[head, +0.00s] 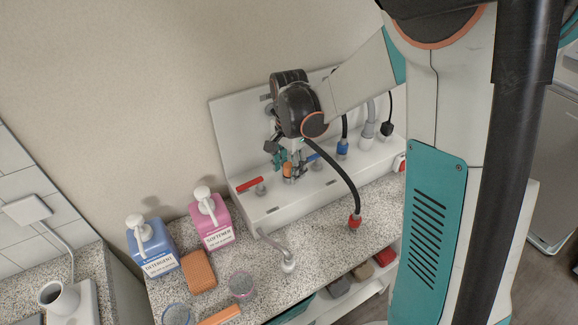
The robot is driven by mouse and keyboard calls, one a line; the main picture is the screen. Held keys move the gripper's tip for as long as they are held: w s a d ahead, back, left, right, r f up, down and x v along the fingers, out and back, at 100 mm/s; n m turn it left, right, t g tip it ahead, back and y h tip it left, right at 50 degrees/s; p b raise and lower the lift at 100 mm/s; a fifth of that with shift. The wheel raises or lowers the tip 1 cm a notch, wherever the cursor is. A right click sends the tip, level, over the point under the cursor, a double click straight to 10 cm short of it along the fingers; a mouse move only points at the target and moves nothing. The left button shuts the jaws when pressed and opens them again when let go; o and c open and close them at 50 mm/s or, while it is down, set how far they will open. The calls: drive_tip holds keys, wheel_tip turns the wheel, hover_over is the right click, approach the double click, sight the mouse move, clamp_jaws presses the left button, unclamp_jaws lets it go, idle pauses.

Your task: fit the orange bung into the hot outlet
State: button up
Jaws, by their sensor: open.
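The orange bung (288,170) is at the top of the white box (290,205), just under my gripper (284,160). A small grey ring shows at its foot; I cannot tell whether it is seated in an outlet or only standing there. My gripper is open, pointing down, with its fingers close around or beside the bung; contact cannot be told. A red lever tap (250,184) is to the left and a blue lever (313,157) to the right. The hot outlet itself cannot be made out clearly; my wrist and fingers hide part of this area.
A black hose with a red end (355,220) hangs over the box front. A blue-collared hose (342,148) and grey drain pipe (368,130) stand right. Detergent (153,250), softener (212,222) and a sponge (198,271) stand on the speckled counter. A grey spout (287,262) juts forward.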

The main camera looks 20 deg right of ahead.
sight(289, 165)
drive_tip(key=shift+r, duration=0.15)
wheel_tip(289, 165, up, 12)
idle(0.5)
idle(0.3)
